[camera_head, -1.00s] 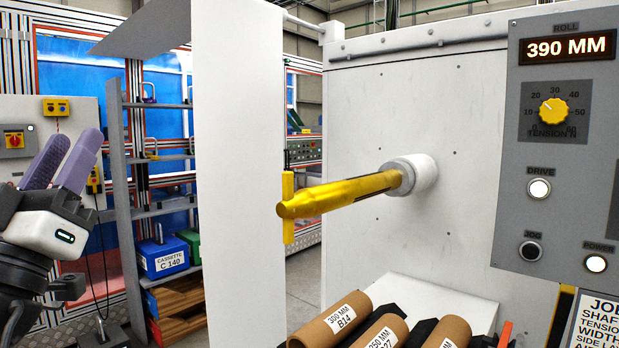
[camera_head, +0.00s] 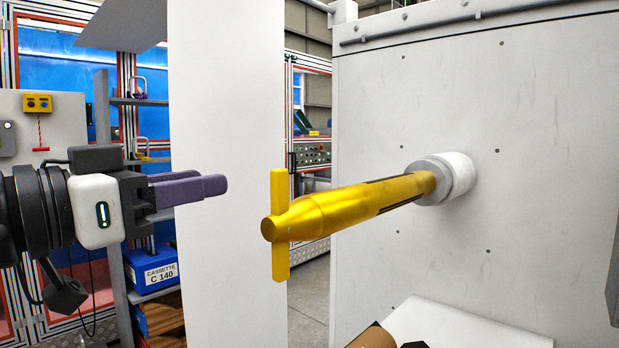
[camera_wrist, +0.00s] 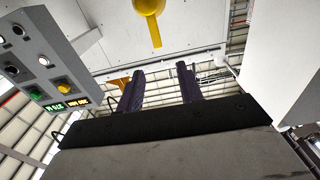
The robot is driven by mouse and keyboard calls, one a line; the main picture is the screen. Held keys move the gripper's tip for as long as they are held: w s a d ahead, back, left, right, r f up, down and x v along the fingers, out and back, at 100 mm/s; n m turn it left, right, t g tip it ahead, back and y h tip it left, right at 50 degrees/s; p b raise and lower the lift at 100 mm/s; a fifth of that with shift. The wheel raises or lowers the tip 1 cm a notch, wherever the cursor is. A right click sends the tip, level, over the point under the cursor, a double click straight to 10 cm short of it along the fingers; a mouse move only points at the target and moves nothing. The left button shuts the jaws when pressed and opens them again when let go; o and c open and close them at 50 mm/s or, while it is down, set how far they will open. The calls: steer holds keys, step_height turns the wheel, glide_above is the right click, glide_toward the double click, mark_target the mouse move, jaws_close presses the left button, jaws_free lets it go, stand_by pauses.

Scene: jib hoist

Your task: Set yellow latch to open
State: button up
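The yellow latch (camera_head: 280,184) is a flat upright bar at the free end of a yellow shaft (camera_head: 345,203). The shaft sticks out to the left from a white machine panel. My gripper (camera_head: 225,187) is left of the latch, pointing right towards it, with a gap between in the picture. In the wrist view its two purple fingers (camera_wrist: 163,90) stand clearly apart with nothing between them. The yellow latch also shows at the top of the wrist view (camera_wrist: 154,32), beyond the fingers.
A tall white sheet (camera_head: 228,270) hangs behind my gripper. A grey shelf rack with a blue cassette box (camera_head: 152,267) stands at the left. A cardboard core (camera_head: 373,338) lies low below the shaft. A control panel (camera_wrist: 40,55) shows in the wrist view.

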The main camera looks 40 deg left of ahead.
mark_target(272, 177)
steer(key=w+p, duration=0.1)
steer(key=w, duration=0.3)
steer(key=w+d+p, duration=0.1)
steer(key=w, duration=0.4)
steer(key=w+p, duration=0.2)
steer(key=w, duration=0.3)
steer(key=shift+w+d+f, duration=0.1)
steer(key=shift+d+f, duration=0.05)
steer(key=shift+f, duration=0.05)
jaws_close()
